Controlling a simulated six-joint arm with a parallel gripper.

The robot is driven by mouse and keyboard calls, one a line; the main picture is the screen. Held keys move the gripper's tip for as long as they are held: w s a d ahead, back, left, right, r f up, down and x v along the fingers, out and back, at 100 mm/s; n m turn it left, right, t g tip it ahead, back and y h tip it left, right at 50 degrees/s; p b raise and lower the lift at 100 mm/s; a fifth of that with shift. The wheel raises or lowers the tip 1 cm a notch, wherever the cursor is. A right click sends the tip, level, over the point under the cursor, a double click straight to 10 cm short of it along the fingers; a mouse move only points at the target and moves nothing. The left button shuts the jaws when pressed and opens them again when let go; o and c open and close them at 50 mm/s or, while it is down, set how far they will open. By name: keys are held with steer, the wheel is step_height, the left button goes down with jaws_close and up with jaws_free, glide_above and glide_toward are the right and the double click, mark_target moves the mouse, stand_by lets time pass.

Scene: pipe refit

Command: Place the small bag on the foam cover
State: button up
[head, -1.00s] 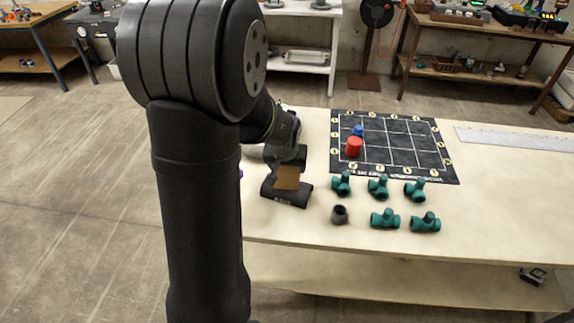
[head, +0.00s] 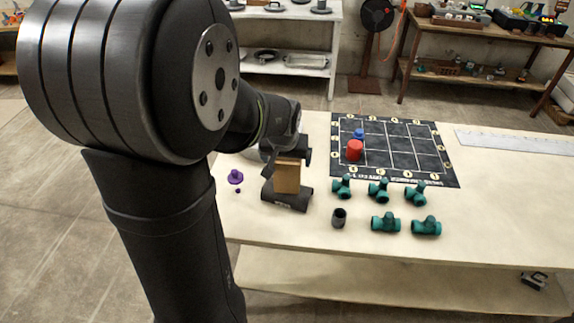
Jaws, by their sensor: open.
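A small brown block-like thing, seemingly the small bag (head: 287,176), is upright at the left part of the table. A dark grey tube-like piece with a pale mark, seemingly the foam cover (head: 290,203), lies right below it in the head view. The bag's lower edge overlaps the cover and seems to rest on it, but the contact is not clear. My gripper (head: 287,158) is open at the bag's upper part. Its dark fingers are partly hidden by the bag and hard to tell from the cover.
Several green pipe fittings (head: 385,222) and a dark grey sleeve (head: 339,217) stand to the right. A purple piece (head: 236,176) is at left. The table's front right is clear.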

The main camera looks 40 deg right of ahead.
mark_target(288, 169)
steer(key=v, duration=0.5)
steer(key=shift+f, duration=0.1)
steer(key=x, duration=1.2)
steer(key=shift+f, duration=0.1)
steer(key=shift+r, duration=0.25)
